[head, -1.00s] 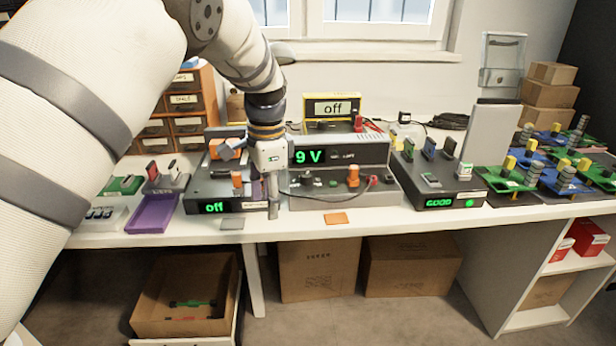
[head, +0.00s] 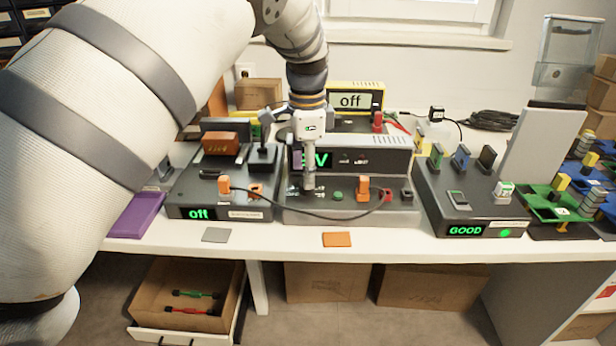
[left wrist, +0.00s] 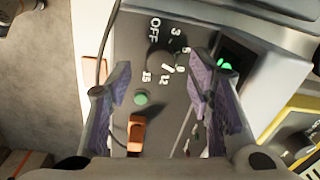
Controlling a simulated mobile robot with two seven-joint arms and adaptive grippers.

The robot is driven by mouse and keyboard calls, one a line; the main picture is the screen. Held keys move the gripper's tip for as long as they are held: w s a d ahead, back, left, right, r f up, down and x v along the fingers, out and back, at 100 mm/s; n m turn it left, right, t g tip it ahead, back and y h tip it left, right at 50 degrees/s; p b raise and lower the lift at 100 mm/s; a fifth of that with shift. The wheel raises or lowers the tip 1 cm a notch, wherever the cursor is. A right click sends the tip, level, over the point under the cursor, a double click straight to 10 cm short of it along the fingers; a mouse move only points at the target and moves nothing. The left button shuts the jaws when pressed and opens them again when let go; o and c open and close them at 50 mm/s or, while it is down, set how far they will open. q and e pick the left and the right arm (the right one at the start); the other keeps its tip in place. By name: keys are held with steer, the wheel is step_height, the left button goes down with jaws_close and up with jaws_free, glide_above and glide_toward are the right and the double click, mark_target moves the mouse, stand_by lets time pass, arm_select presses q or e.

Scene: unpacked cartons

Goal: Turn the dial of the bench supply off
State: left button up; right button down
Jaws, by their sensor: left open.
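The bench supply (head: 355,160) is a grey box with a green display, partly hidden by my gripper; only a "V" clearly shows. Its dial (left wrist: 160,57) is a round black knob in the left wrist view, ringed by OFF, 3, 5, 9, 12 and 15. Its white mark points to the lower right, toward the 9 and 12 side, away from OFF. My left gripper (head: 308,186) is over the supply's left front panel. In the left wrist view its open fingers (left wrist: 162,85) stand either side of the dial; contact cannot be told. My right gripper is not in view.
A green button (left wrist: 141,98) and an orange plug (left wrist: 136,132) sit near the dial. A black cable (head: 320,214) runs from the left unit, reading "off" (head: 199,213), to the supply. A "GOOD" tester (head: 466,205) stands right. A yellow meter (head: 352,88) is behind.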

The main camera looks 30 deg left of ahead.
arm_select(q)
steer(key=shift+f, duration=1.45)
jaws_close()
